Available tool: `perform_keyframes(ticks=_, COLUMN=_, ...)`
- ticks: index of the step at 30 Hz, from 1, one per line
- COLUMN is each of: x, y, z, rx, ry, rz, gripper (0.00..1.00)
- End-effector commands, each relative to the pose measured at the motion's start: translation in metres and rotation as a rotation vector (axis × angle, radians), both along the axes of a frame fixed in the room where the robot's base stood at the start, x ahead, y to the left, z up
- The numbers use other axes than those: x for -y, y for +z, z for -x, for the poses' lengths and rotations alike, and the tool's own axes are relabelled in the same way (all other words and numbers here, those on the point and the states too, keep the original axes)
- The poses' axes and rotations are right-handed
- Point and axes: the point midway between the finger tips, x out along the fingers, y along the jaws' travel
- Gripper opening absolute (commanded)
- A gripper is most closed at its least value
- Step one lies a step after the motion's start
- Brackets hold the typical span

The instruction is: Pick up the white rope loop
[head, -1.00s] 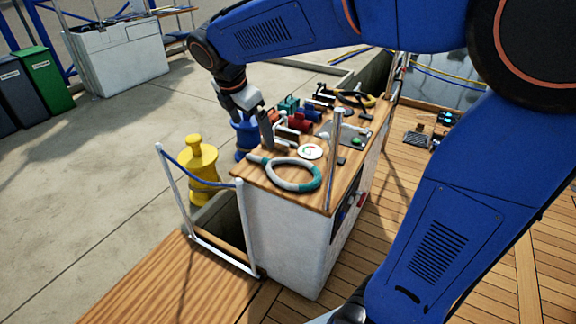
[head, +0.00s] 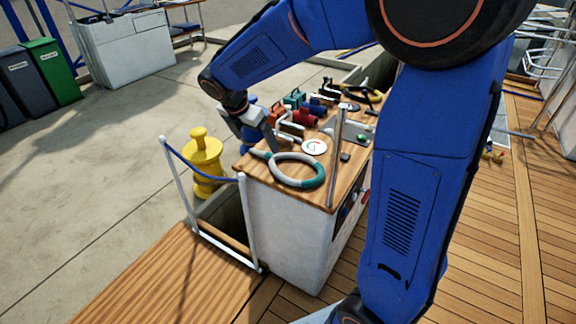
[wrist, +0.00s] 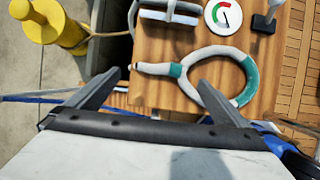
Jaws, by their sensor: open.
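The white rope loop (head: 283,177), with teal bands and a short tail, lies flat on the near end of the wooden cabinet top (head: 245,166). In the wrist view the loop (wrist: 250,80) is on the right, with its tail pointing left. My gripper (head: 267,144) is just beyond the tail in the head view, above the top. In the wrist view my gripper (wrist: 158,80) is open and empty. The tail shows in the gap just ahead of the fingertips, and the right finger overlaps the near left part of the ring.
A round gauge (head: 314,146) lies close to the loop. Several red, teal and blue fittings (head: 303,118) crowd the top behind it. A metal post (head: 336,160) stands at the right edge. A yellow bollard (head: 203,160) and a rail (head: 180,190) stand left.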

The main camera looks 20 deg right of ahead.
Motion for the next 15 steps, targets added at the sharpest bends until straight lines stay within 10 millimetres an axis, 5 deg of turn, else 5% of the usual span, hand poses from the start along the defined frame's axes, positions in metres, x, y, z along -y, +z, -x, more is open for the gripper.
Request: perform_keyframes(ticks=15, x=0.016, y=-0.047, z=-0.009, rx=-0.002, ry=-0.002, rz=0.000, gripper=1.00)
